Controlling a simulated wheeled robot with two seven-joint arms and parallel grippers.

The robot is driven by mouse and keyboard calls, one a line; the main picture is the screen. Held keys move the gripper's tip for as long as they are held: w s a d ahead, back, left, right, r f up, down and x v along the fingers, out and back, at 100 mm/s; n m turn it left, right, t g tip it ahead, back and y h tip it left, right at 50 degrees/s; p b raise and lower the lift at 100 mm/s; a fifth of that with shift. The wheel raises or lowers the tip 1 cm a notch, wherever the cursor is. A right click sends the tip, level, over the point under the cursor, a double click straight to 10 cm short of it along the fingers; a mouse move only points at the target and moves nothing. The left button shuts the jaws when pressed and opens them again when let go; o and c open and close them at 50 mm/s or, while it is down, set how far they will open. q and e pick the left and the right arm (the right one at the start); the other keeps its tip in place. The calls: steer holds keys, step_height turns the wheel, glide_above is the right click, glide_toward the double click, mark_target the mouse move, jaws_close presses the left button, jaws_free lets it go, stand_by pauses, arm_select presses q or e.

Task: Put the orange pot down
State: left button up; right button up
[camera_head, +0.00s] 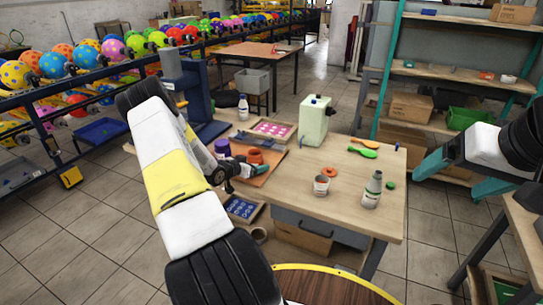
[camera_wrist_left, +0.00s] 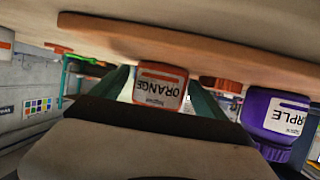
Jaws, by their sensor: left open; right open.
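The orange pot (camera_wrist_left: 160,86) shows upside down in the left wrist view, its white ORANGE label facing the camera. Its base meets the edge of the orange-brown board (camera_wrist_left: 185,50), so it appears to stand there. My left gripper (camera_wrist_left: 163,98) has its teal fingers on both sides of the pot, open; any contact is hard to tell. In the head view the orange pot (camera_head: 254,156) is on the board (camera_head: 262,176) beside the left gripper (camera_head: 246,169), partly hidden. My right gripper (camera_head: 453,182) is open and empty, right of the table.
A purple pot (camera_head: 222,147) stands close by; it also shows in the left wrist view (camera_wrist_left: 276,118). A pink-dotted tray (camera_head: 272,129), green canister (camera_head: 314,121), white tin (camera_head: 321,185) and bottle (camera_head: 373,188) stand on the table (camera_head: 340,208). The table's front right is mostly clear.

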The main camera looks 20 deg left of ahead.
arm_select(q)
steer(key=v, duration=1.1)
steer(key=shift+s+r, duration=0.1)
steer(key=shift+s, duration=0.1)
steer(key=shift+s+a+r, duration=0.1)
steer(key=shift+r, duration=0.15)
steer(key=s+d+r+g+y, duration=0.15)
steer(key=d+r, duration=0.35)
steer(key=r, duration=0.5)
steer(key=d+r+g+y, duration=0.3)
steer(key=d+r, duration=0.1)
steer(key=r, duration=0.7)
steer(key=s+d+r+n+g+h, duration=0.1)
steer(key=s+d+r, duration=0.3)
steer(key=s+d, duration=0.5)
steer(key=s+d+r+n+g+h, duration=0.1)
steer(key=s+d+r, duration=0.4)
steer(key=s+d, duration=0.5)
steer(key=s+h, duration=0.1)
steer(key=s, duration=0.4)
steer(key=shift+s, duration=0.3)
